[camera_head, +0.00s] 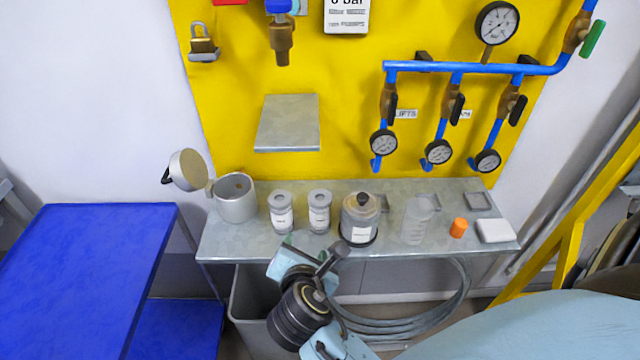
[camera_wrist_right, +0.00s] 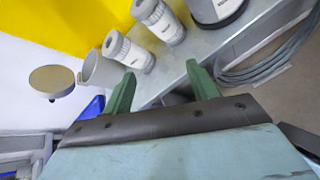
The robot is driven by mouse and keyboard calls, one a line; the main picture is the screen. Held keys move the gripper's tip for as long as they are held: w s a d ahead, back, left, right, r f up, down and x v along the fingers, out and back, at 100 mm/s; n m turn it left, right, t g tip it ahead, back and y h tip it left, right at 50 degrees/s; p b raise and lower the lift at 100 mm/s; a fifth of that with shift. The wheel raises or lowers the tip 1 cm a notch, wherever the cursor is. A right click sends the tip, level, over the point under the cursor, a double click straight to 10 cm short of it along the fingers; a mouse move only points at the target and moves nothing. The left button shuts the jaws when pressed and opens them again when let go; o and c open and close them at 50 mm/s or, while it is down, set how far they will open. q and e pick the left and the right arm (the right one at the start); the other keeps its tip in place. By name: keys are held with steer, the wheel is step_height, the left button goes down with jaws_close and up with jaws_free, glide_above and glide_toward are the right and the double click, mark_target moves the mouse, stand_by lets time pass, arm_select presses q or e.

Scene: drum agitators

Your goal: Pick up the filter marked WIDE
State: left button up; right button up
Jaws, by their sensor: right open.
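Two grey cylindrical filters with white labels stand upright side by side on the metal shelf: a left filter (camera_head: 282,213) and a right filter (camera_head: 319,212). Their label words are too small to read, so I cannot tell which says WIDE. In the right wrist view the left filter (camera_wrist_right: 129,52) and right filter (camera_wrist_right: 158,20) show beyond the fingers. My right gripper (camera_head: 311,252) is at the shelf's front edge, just in front of the filters. Its green fingers (camera_wrist_right: 163,90) are apart with nothing between them. My left gripper is not in view.
The metal shelf (camera_head: 400,243) also holds an open metal cup (camera_head: 236,200) at left, a dark-based jar (camera_head: 359,220), a clear beaker (camera_head: 417,222), an orange cap (camera_head: 458,228) and a white block (camera_head: 494,231). A hose coil (camera_head: 440,315) hangs below. A blue table (camera_head: 90,270) stands left.

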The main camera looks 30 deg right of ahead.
mark_target(318, 205)
step_height(318, 205, up, 7)
steer(key=n+h+p, duration=0.2)
steer(key=n+p, duration=0.2)
steer(key=p, duration=0.1)
steer(key=shift+g, duration=0.5)
steer(key=x, duration=0.8)
steer(key=shift+w+d+f+b, duration=0.1)
steer(key=shift+d+f+b, duration=0.05)
steer(key=shift+d+b, duration=0.25)
steer(key=x, duration=0.5)
steer(key=shift+f, duration=0.2)
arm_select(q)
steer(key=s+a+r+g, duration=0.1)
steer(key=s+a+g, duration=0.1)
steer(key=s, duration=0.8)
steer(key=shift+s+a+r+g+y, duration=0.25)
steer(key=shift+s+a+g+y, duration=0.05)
arm_select(e)
steer(key=c, duration=1)
